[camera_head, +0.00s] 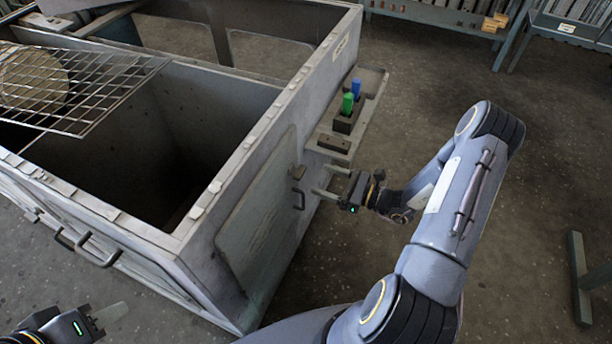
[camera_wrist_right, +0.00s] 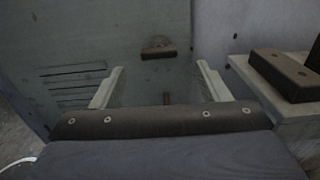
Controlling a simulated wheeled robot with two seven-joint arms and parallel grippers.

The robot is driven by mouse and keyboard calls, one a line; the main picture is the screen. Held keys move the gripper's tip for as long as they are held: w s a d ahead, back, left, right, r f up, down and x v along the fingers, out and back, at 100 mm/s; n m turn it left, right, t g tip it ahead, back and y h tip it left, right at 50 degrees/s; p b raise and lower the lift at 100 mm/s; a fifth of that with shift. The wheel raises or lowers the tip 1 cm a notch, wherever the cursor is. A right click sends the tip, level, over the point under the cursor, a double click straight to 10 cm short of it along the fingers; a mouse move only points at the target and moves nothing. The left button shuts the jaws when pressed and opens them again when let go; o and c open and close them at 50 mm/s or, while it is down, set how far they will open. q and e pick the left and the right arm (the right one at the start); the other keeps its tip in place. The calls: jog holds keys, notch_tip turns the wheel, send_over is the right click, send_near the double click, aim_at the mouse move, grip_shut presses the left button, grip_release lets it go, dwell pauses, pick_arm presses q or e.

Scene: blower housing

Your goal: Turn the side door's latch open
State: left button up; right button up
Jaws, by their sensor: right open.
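The side door (camera_head: 255,225) is a grey panel in the housing's right wall and looks closed. A small dark latch piece (camera_head: 297,173) sits near its far upper edge, with a dark handle (camera_head: 299,200) just below. My right gripper (camera_head: 321,181) is open, empty and beside these fittings, apart from the wall. In the right wrist view, its two fingers (camera_wrist_right: 158,72) point at the panel, and a dark fitting (camera_wrist_right: 158,47) shows beyond and between their tips. My left gripper (camera_head: 106,316) is at the bottom left, far from the door; its finger gap is unclear.
A side shelf (camera_head: 374,80) on the housing wall carries a dark block (camera_head: 346,122) with green and blue handles, close above my right gripper. The housing's top (camera_head: 150,130) is open, with a wire grid (camera_head: 75,85) at left.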

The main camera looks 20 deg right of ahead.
aim_at(297, 172)
jog(key=x, duration=0.6)
jog(key=shift+a, duration=0.25)
jog(key=shift+w, duration=0.1)
jog(key=c, duration=1)
